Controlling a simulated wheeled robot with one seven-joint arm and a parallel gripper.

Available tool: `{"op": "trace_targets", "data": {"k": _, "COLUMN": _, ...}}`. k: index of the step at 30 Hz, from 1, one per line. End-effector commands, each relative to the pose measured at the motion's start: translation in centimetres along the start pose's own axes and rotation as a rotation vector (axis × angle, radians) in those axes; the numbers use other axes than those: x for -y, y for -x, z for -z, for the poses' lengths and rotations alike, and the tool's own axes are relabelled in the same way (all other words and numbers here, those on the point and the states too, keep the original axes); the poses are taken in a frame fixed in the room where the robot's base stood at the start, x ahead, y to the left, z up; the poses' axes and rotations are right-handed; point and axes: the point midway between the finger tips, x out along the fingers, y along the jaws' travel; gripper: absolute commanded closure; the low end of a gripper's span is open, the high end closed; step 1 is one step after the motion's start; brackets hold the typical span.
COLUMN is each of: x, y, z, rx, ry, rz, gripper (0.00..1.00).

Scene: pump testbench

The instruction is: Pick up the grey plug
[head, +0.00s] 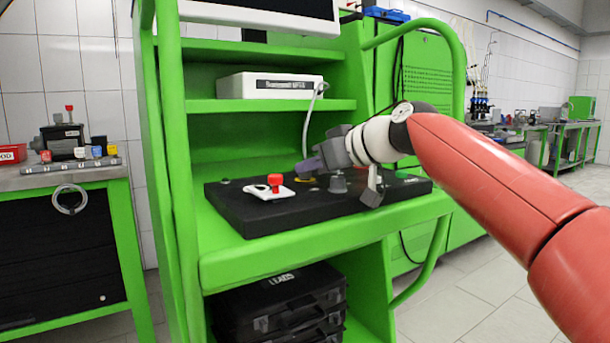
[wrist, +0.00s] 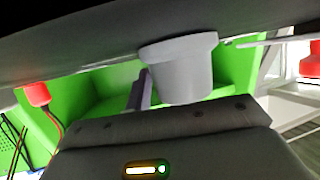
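The grey plug (head: 338,183) stands upright on the black board (head: 252,214), with a wider base. In the head view my gripper (head: 312,163) is just above and slightly left of it. In the wrist view the plug (wrist: 182,72) appears as a pale grey tapered cylinder against the dark board at the top, in front of the gripper body (wrist: 170,135). A thin mauve-grey piece (wrist: 141,92) shows beside it, perhaps a finger. The fingertips are not clear, so I cannot tell whether they are apart, nor whether they touch the plug.
A red button on a white base (head: 275,185) sits left on the board. A white box (head: 270,86) stands on the green shelf above, with a pale cable (head: 309,120) hanging down near my gripper. Green rack posts (head: 178,160) stand to the left. Black cases (head: 275,305) lie below.

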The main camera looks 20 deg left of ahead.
Motion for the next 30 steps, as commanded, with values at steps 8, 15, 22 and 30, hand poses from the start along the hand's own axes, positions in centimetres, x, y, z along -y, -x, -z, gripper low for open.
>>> {"op": "trace_targets", "data": {"k": 8, "x": 0.0, "y": 0.0, "z": 0.0, "rx": 0.0, "ry": 0.0, "rz": -0.001, "gripper": 1.0}}
{"op": "trace_targets", "data": {"k": 15, "x": 0.0, "y": 0.4, "z": 1.0, "rx": -0.002, "ry": 0.001, "rz": 0.0, "gripper": 1.0}}
{"op": "trace_targets", "data": {"k": 22, "x": 0.1, "y": 1.9, "z": 4.8, "rx": -0.004, "ry": 0.003, "rz": 0.002, "gripper": 1.0}}
{"op": "trace_targets", "data": {"k": 30, "x": 0.1, "y": 3.3, "z": 8.3, "rx": -0.004, "ry": 0.004, "rz": 0.006, "gripper": 1.0}}
